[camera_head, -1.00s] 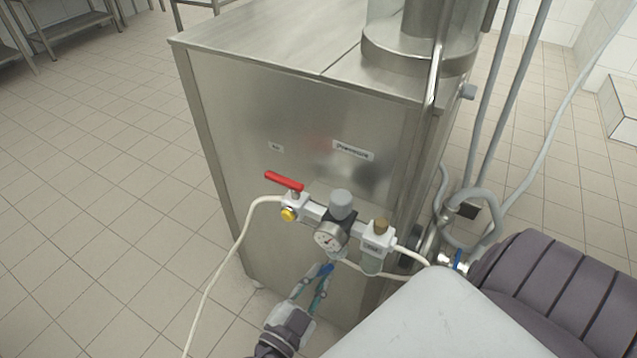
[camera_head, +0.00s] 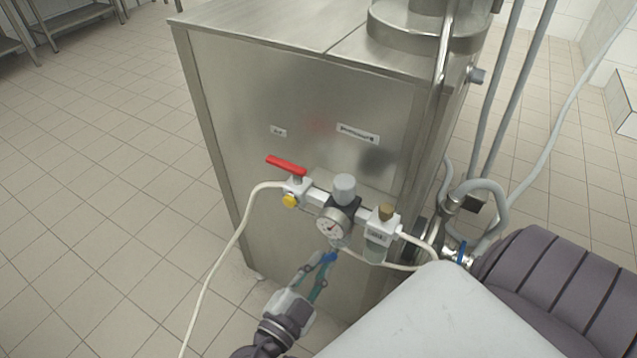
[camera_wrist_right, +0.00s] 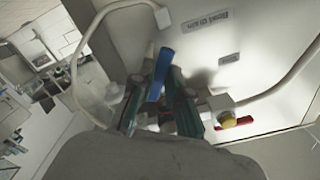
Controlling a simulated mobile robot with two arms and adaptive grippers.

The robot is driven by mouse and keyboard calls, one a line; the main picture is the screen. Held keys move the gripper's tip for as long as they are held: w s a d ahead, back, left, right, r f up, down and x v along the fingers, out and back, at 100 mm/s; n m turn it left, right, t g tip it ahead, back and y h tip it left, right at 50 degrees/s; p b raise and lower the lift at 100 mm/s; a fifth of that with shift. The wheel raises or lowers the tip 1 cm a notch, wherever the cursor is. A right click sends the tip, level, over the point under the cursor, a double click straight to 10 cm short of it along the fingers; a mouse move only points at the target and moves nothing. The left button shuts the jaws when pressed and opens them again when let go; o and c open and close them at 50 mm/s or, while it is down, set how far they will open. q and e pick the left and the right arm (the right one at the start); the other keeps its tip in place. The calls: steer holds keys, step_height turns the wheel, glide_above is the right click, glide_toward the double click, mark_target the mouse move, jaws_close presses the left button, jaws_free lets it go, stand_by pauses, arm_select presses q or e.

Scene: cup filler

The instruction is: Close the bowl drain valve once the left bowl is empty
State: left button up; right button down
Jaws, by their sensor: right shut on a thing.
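My right gripper (camera_head: 318,275) is low in front of the steel cabinet's front face, below the pressure gauge. It is shut on a blue handle (camera_head: 331,257). In the right wrist view, the blue handle (camera_wrist_right: 160,72) stands between the green fingers (camera_wrist_right: 159,97). What it is fixed to is hidden, and I cannot tell whether it is the bowl drain valve. Another blue lever (camera_head: 461,251) sits on a metal pipe fitting at the cabinet's right side. No bowl interior is visible, so I cannot see whether the left bowl is empty. My left gripper is not in view.
The steel cabinet (camera_head: 290,90) carries a red lever (camera_head: 286,165), a yellow button (camera_head: 290,201), a gauge (camera_head: 333,224) and a filter (camera_head: 379,240). A white hose (camera_head: 230,250) hangs left. Grey hoses (camera_head: 487,190) run at right.

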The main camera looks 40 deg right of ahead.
steer(key=c, duration=1.1)
jaws_free()
steer(key=shift+c, duration=0.2)
steer(key=v, duration=0.7)
steer(key=shift+a, duration=0.25)
